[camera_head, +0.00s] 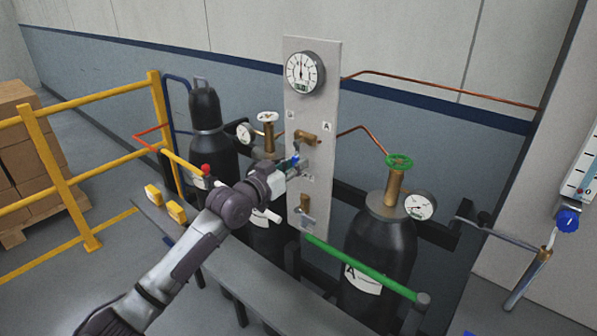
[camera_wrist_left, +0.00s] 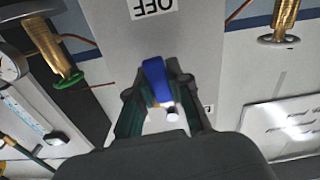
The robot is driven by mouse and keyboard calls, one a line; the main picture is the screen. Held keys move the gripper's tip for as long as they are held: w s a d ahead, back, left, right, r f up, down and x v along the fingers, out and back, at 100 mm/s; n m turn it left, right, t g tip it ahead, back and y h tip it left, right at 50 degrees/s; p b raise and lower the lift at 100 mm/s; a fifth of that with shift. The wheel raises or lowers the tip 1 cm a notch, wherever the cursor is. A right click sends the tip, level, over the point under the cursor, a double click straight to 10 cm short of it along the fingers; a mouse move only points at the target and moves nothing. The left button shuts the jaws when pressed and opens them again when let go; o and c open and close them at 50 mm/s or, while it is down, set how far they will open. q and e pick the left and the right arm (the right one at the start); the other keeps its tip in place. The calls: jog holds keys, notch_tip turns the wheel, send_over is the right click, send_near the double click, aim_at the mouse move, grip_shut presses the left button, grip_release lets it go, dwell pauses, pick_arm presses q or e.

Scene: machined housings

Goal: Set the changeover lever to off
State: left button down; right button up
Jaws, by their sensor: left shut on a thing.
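The changeover lever is a blue handle (camera_head: 295,158) on the pale upright panel (camera_head: 318,100). In the left wrist view the blue lever (camera_wrist_left: 157,80) stands between the two fingers of my left gripper (camera_wrist_left: 160,100), which is shut on it. An upside-down OFF label (camera_wrist_left: 152,8) shows on the panel beyond the lever's end. In the head view my left gripper (camera_head: 284,172) is at the panel's left part and partly hides the lever and its pivot. My right gripper is not in view.
Black gas cylinders stand on both sides, with a green-valved cylinder (camera_head: 383,235) at right. A round gauge (camera_head: 305,72) tops the panel. A green bar (camera_head: 360,266) and a grey bench (camera_head: 262,292) are in front. Copper pipes (camera_head: 440,88) run along the wall.

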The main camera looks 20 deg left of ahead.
pick_arm(q)
jog(key=shift+a+m, duration=0.2)
jog(key=shift+m, duration=0.3)
jog(key=c, duration=1.1)
grip_release()
jog(key=shift+o, duration=0.2)
jog(key=shift+a, duration=0.1)
jog(key=v, duration=1.2)
jog(key=shift+w, duration=0.1)
